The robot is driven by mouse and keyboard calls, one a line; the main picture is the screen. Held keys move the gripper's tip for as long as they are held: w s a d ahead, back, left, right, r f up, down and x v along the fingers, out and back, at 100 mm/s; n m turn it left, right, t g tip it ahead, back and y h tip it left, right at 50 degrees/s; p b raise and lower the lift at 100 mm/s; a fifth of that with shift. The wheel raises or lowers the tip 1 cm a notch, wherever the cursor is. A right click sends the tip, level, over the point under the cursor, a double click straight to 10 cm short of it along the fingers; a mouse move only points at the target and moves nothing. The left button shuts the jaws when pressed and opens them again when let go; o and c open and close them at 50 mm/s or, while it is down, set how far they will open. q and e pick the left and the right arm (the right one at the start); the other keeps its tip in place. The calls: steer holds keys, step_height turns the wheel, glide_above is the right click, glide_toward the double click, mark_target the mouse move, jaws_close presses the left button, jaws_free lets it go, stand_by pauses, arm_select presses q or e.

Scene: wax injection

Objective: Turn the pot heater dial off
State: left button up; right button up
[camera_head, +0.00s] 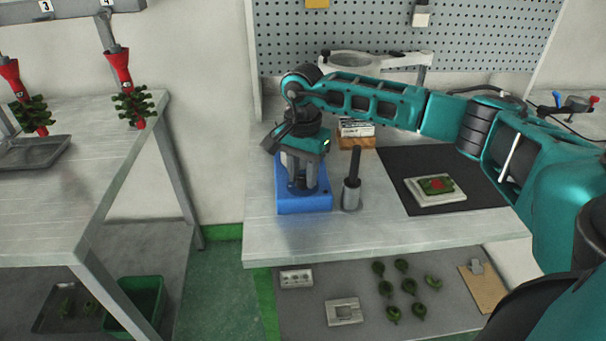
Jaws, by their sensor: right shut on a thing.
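The blue pot heater (304,205) stands on the light workbench, left of the middle of the view. My right gripper (301,183) points down at it, with its fingers close together over the heater's upper part. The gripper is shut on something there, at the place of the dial. The dial itself is hidden by the fingers, so its turn position cannot be seen. My left gripper is not in view.
A dark cylinder on a grey base (351,194) stands close to the heater's right. A black mat (400,168) with a white block (451,196) on it lies farther right. A second table (70,190) is at left. The bench front (380,236) is clear.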

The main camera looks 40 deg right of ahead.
mark_target(302, 178)
steer(key=shift+n, duration=1.1)
steer(key=o, duration=1.1)
steer(key=shift+c, duration=0.2)
step_height(302, 178, up, 13)
steer(key=shift+a+f, duration=0.1)
